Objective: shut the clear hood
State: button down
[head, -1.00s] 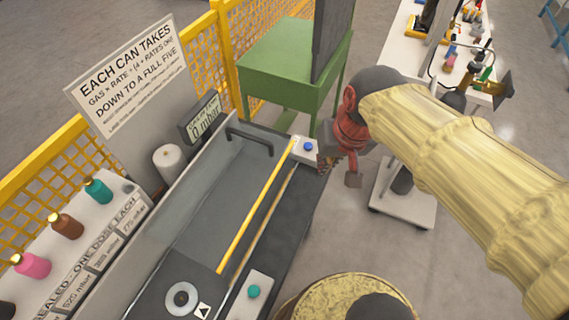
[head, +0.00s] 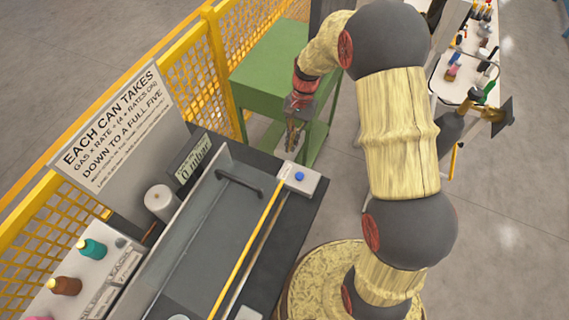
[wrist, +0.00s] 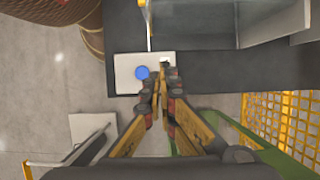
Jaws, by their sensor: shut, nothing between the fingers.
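The clear hood (head: 180,238) shows as a greyish see-through panel along the back of the dark bench, beside the grey well. A black bar handle (head: 239,184) lies near the far end of the well. I cannot tell the hood's exact angle. My gripper (head: 292,148) is shut and empty, pointing down just beyond the far end of the bench, to the right of the handle and apart from it. In the wrist view my gripper (wrist: 163,75) has its fingers together, in front of the white button box; the handle does not show there.
The white box with a blue button (head: 299,176) sits at the bench corner, close to my gripper. A yellow strip (head: 247,250) runs along the well. A green table (head: 262,75), yellow fence (head: 172,62), sign (head: 115,128) and pressure display (head: 190,165) stand behind.

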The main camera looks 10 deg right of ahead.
jog(key=b+x, duration=0.1)
jog(key=x, duration=0.9)
jog(key=shift+s+f, duration=0.1)
jog(key=shift+s, duration=0.1)
jog(key=s+a, duration=0.2)
jog(key=s, duration=0.1)
jog(key=shift+a+r, duration=0.2)
jog(key=shift+r, duration=0.05)
